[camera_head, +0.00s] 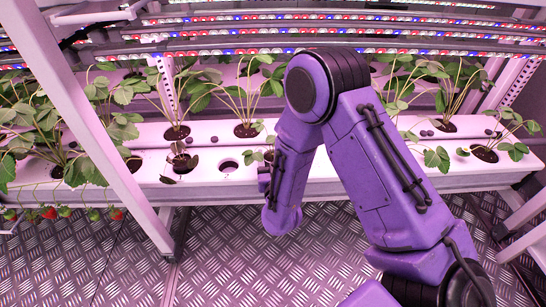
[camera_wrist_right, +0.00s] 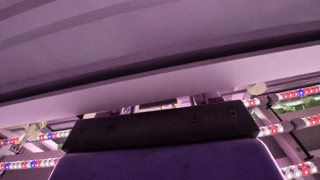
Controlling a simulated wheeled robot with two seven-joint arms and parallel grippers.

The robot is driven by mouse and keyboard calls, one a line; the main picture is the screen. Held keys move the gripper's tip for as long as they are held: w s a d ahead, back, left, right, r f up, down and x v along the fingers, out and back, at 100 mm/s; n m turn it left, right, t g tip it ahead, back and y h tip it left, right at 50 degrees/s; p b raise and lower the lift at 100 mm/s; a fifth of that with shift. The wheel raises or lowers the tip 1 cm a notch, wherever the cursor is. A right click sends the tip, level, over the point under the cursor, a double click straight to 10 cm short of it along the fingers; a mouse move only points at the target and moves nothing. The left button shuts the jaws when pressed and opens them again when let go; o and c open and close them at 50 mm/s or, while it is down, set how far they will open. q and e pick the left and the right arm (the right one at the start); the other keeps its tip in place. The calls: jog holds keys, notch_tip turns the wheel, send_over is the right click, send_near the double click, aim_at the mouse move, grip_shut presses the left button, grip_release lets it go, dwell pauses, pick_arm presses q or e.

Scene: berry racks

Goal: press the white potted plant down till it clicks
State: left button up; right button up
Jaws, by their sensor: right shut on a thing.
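My right arm comes in from the lower right of the head view, bends at a high elbow and reaches down to the front of the white rack channel. The dark end of my right gripper (camera_head: 264,180) shows at the channel's front edge, mostly behind the purple forearm. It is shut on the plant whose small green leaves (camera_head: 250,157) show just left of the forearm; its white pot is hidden. I cannot see how deep the pot sits. In the right wrist view a dark gripper plate (camera_wrist_right: 160,125) lies below a pale surface. My left gripper is not in view.
An empty round hole (camera_head: 228,165) is in the white channel (camera_head: 210,180), left of the plant. A drooping dark plant (camera_head: 181,160) stands further left. Other leafy plants fill both sides. LED bars (camera_head: 300,50) run above. A pale rack post (camera_head: 100,130) crosses the left side.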

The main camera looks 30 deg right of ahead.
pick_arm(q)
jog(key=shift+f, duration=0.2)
pick_arm(e)
jog(key=o, duration=1.3)
jog(key=shift+f, duration=0.25)
jog(key=shift+o, duration=0.2)
jog(key=shift+s, duration=0.1)
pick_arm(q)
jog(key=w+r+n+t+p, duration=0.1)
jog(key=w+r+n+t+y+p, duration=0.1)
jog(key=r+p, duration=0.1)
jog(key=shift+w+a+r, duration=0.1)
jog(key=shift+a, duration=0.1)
pick_arm(e)
jog(key=v, duration=1)
jog(key=shift+s+r, duration=0.15)
jog(key=shift+s, duration=0.05)
jog(key=shift+a, duration=0.1)
